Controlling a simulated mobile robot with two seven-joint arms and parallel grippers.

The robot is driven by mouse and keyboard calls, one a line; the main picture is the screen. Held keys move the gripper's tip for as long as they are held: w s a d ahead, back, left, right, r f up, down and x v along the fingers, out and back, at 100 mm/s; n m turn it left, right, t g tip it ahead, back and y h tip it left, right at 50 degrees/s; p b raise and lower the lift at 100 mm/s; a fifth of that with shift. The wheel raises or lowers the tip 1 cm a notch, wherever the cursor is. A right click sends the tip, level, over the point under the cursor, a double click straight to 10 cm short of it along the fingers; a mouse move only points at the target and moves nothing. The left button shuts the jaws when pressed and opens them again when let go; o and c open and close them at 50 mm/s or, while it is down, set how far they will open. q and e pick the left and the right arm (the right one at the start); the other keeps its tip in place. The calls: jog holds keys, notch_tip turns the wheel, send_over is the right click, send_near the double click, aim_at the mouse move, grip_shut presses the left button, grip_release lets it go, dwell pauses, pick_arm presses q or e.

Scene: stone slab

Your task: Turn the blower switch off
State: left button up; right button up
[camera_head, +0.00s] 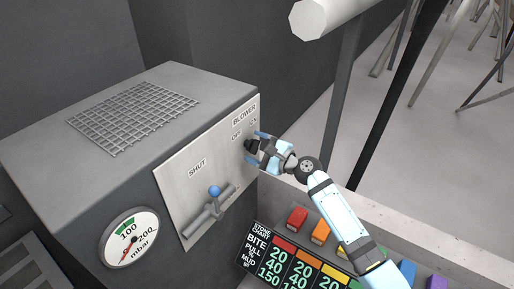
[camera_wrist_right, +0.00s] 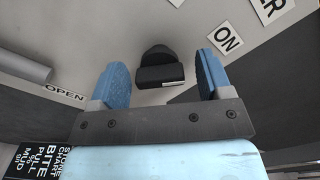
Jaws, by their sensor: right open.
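The blower switch (camera_wrist_right: 160,68) is a black knob on a light metal panel (camera_head: 178,198). In the head view the knob (camera_head: 249,146) is partly hidden by my right gripper (camera_head: 262,144), below the BLOWER, OFF and ON labels. In the right wrist view my right gripper (camera_wrist_right: 158,82) is open, with one blue finger on each side of the knob and gaps between. I cannot tell how far the fingertips are from the panel. The ON label (camera_wrist_right: 226,38) is right of the knob there. My left gripper is not in view.
A lever with a blue ball (camera_head: 214,191) sits lower on the panel near the SHUT label. A pressure gauge (camera_head: 129,238) is on the box's front. A chart (camera_head: 283,264) and several coloured blocks (camera_head: 320,230) lie below my right arm. A pale bar (camera_head: 325,14) hangs above.

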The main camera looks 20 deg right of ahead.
jog(key=shift+c, duration=0.4)
jog(key=c, duration=0.8)
jog(key=shift+c, duration=0.2)
